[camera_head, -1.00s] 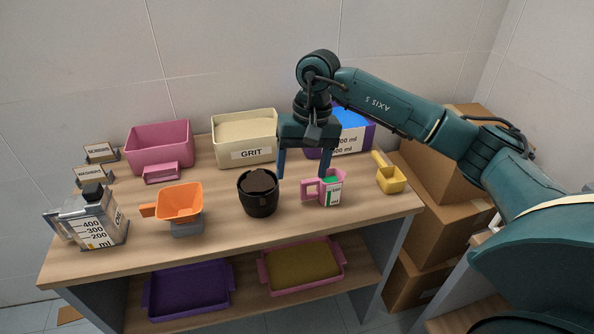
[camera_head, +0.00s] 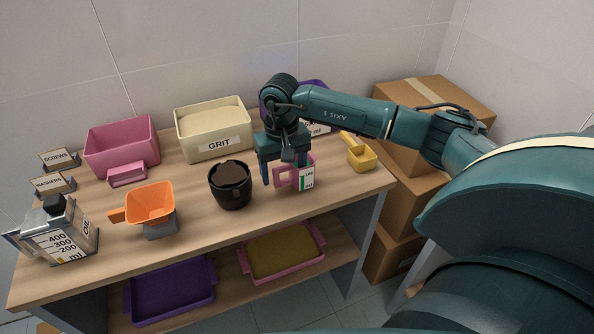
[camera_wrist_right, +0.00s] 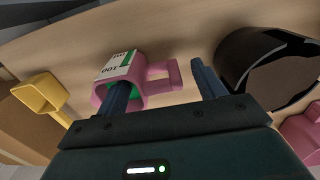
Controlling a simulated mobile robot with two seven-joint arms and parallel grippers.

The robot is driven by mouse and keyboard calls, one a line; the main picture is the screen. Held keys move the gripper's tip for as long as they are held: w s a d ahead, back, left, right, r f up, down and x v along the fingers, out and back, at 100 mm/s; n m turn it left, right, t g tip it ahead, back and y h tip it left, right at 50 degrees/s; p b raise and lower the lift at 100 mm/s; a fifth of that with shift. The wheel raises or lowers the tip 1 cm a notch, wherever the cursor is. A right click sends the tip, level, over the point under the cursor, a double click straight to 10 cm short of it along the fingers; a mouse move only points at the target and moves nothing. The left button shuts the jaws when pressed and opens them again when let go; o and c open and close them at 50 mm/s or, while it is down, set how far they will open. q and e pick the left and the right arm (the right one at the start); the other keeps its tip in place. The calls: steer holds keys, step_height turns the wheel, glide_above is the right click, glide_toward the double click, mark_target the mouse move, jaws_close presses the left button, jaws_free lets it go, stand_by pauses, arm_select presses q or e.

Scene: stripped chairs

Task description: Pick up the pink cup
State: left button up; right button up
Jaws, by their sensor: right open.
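The pink cup (camera_head: 309,178) stands on the tabletop, with a white and green label on its front and its handle to the left. In the right wrist view the pink cup (camera_wrist_right: 101,92) shows its open mouth and its handle (camera_wrist_right: 160,78). My right gripper (camera_head: 284,174) is open over the cup, pointing down. In the right wrist view one finger of the right gripper (camera_wrist_right: 163,82) overlaps the cup's mouth and the other is beyond the handle. The handle lies between them, and I cannot tell whether either touches. My left gripper is out of view.
A dark pot (camera_head: 230,190) stands close left of the cup, and a yellow scoop (camera_head: 361,157) to its right. The GRIT bin (camera_head: 213,145) and a purple box (camera_head: 318,125) are behind. An orange scoop (camera_head: 150,204) sits farther left. Cardboard boxes (camera_head: 398,205) stand right of the table.

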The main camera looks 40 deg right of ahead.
steer(key=shift+f, duration=1.25)
steer(key=shift+c, duration=0.6)
steer(key=c, duration=1.1)
steer(key=shift+r, duration=0.2)
steer(key=shift+c, duration=0.2)
steer(key=shift+r+b, duration=0.35)
steer(key=shift+r, duration=4.45)
